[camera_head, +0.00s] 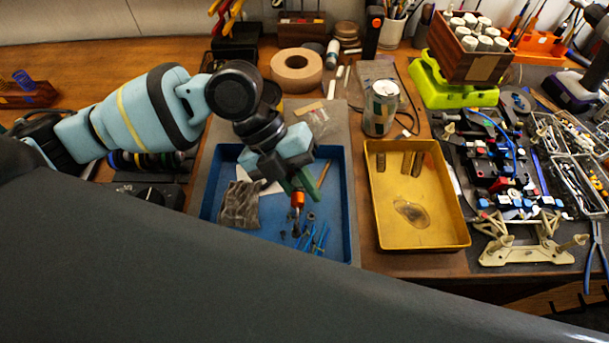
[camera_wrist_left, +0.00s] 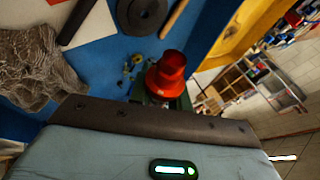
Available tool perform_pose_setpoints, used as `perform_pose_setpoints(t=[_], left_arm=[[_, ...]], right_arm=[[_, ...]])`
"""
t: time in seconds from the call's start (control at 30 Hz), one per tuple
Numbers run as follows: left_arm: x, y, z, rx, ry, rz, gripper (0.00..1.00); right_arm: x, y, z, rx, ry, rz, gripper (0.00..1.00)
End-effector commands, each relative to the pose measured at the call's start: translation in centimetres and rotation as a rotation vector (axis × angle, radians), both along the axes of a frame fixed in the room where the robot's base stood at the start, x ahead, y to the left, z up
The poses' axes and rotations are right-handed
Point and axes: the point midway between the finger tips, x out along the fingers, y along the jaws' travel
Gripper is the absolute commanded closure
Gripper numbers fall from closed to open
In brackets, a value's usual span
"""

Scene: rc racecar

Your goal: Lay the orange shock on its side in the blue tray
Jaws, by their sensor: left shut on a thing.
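The orange shock (camera_head: 297,199) is in my left gripper (camera_head: 298,190), seen in the head view over the middle of the blue tray (camera_head: 212,185). It looks roughly upright, with a dark lower end pointing down toward the tray floor. In the left wrist view the orange-red shock (camera_wrist_left: 168,72) shows end-on between the green fingers, above the blue tray floor (camera_wrist_left: 110,55). I cannot tell whether its lower end touches the tray. My right gripper is not in view.
The blue tray holds a crumpled grey cloth (camera_head: 239,205) on the left and several small blue parts (camera_head: 312,240) near the front. A yellow tray (camera_head: 445,225) stands to the right, with a can (camera_head: 381,108) behind it. A tape roll (camera_head: 296,70) lies at the back.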

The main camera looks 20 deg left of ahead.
Motion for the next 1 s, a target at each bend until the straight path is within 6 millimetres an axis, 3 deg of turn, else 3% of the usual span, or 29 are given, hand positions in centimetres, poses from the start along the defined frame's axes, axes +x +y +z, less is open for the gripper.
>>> perform_pose_setpoints(t=[0.33,0.37,0.53,0.83,1.0], left_arm=[[0.0,0.0,-0.3,-0.001,-0.002,0.000,1.00],[0.0,0.0,-0.3,-0.001,-0.002,0.000,0.79],[0.0,0.0,-0.3,-0.001,-0.002,0.000,0.56],[0.1,0.1,-0.2,-0.001,-0.002,0.000,0.56],[0.4,1.0,1.0,-0.001,-0.003,0.003,0.56]], right_arm=[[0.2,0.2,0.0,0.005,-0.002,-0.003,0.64],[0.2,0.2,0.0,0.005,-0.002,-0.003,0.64],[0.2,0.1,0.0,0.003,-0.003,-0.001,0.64],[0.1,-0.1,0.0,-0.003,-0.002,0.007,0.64],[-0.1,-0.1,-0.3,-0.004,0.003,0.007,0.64]])
